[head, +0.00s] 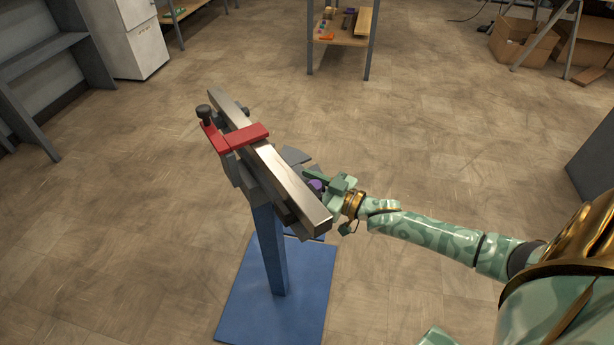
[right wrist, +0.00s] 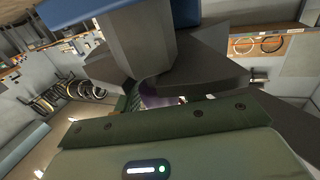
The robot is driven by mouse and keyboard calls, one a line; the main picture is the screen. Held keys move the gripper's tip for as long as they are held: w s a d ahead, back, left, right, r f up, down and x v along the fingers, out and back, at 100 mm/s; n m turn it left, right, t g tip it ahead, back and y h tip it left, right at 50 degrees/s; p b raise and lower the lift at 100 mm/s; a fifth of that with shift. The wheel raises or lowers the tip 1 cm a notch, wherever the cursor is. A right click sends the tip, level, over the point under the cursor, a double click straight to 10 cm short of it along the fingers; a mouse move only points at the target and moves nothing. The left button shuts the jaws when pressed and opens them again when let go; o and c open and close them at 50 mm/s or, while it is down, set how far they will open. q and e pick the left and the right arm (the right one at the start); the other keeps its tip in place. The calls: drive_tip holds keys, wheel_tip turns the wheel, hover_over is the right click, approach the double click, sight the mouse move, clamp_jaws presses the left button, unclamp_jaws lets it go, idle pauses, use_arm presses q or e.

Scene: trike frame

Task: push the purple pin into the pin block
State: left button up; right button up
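The purple pin (head: 316,184) shows as a small purple patch at my right gripper (head: 328,184), just right of the steel beam. In the right wrist view a purple rounded part (right wrist: 160,97) shows just past the gripper's green body. My fingers partly hide it, and I cannot tell whether they are closed on it. Dark grey angular parts (head: 294,156) sit beside the beam near the gripper; they fill the upper middle of the right wrist view (right wrist: 205,68). I cannot tell which is the pin block, or how far the pin is in. My left gripper is not in view.
The long steel beam (head: 285,180) lies tilted on a blue stand (head: 270,250) with a blue base plate (head: 262,310). A red clamp (head: 243,138) with a black knob grips its upper part. Open floor surrounds the stand; a small table (head: 340,40) stands behind.

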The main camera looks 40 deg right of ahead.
drive_tip(key=shift+o, duration=0.9)
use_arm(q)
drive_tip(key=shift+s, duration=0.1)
use_arm(e)
drive_tip(key=shift+p+v, duration=0.5)
drive_tip(key=shift+v, duration=0.25)
drive_tip(key=p+v, duration=0.1)
drive_tip(key=v, duration=0.4)
drive_tip(key=p+v, duration=0.1)
drive_tip(key=v, duration=0.1)
drive_tip(key=shift+s+r+p, duration=0.15)
drive_tip(key=shift+r+p, duration=0.15)
drive_tip(key=shift+r, duration=0.05)
use_arm(q)
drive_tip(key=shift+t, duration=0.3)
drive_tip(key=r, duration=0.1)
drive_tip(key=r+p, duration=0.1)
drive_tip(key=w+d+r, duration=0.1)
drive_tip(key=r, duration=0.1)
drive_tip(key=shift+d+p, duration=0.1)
drive_tip(key=shift+p, duration=0.25)
use_arm(e)
drive_tip(key=v, duration=0.7)
drive_tip(key=shift+s+f, duration=0.3)
drive_tip(key=shift+f, duration=0.05)
drive_tip(key=shift+d, duration=0.1)
